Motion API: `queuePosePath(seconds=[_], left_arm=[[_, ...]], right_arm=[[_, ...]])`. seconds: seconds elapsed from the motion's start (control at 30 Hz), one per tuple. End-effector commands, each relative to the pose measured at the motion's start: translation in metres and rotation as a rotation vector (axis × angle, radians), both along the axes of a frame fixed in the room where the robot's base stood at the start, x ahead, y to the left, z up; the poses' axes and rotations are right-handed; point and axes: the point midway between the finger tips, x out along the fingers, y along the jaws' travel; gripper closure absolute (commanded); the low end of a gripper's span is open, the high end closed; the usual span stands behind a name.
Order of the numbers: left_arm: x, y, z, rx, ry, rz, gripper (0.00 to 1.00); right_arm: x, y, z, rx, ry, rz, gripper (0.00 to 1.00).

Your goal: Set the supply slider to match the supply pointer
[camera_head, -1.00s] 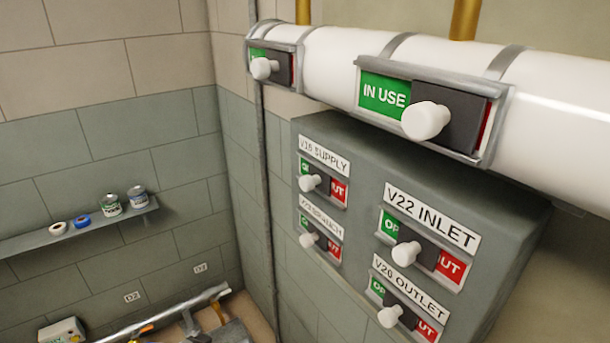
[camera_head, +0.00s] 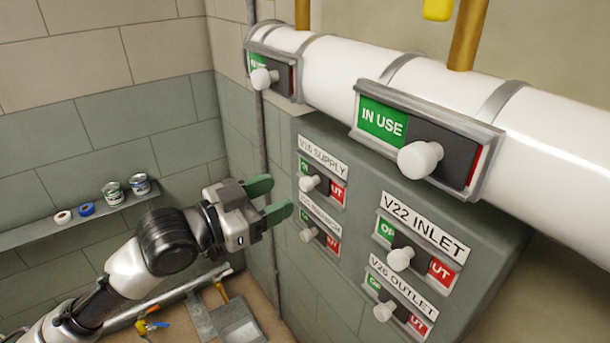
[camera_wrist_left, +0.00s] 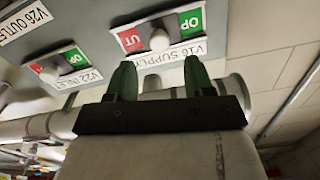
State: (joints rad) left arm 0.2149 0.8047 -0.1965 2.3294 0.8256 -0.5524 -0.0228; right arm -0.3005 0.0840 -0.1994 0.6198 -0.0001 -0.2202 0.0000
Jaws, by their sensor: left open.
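The V16 SUPPLY slider (camera_head: 312,183) is at the upper left of the grey panel. Its white knob stands on a dark plate, with part of a green field on its left and red "UT" on its right. My left gripper (camera_head: 270,200) is open and empty, just left of this slider and apart from it. In the left wrist view the slider's knob (camera_wrist_left: 159,40) shows upside down, beyond and roughly between the two green fingers (camera_wrist_left: 159,78). No supply pointer can be made out in these views. My right gripper is not in view.
Below it sits another slider (camera_head: 310,236), its label partly hidden by a finger. V22 INLET (camera_head: 400,258) and V26 OUTLET (camera_head: 384,311) sliders are to the right. A white pipe (camera_head: 335,70) with two "IN USE" sliders runs above the panel. A shelf (camera_head: 30,236) holds cans and tape.

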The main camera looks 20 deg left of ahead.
Motion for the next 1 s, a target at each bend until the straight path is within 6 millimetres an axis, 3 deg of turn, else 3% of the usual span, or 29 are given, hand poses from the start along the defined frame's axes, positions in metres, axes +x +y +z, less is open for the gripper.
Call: queuePosePath(seconds=[0.1,0.33,0.77,1.0], left_arm=[[0.02,-0.016,0.005,-0.005,0.0,-0.001,0.47],[0.045,-0.036,0.002,-0.001,0.001,0.0,0.47],[0.053,-0.042,0.0,0.003,0.0,0.0,0.47],[0.053,-0.041,0.0,0.002,0.0,0.0,0.84]], right_arm=[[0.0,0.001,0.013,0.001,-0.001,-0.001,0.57],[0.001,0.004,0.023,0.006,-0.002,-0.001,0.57],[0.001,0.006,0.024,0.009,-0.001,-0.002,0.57],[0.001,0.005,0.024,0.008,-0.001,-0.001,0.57]])
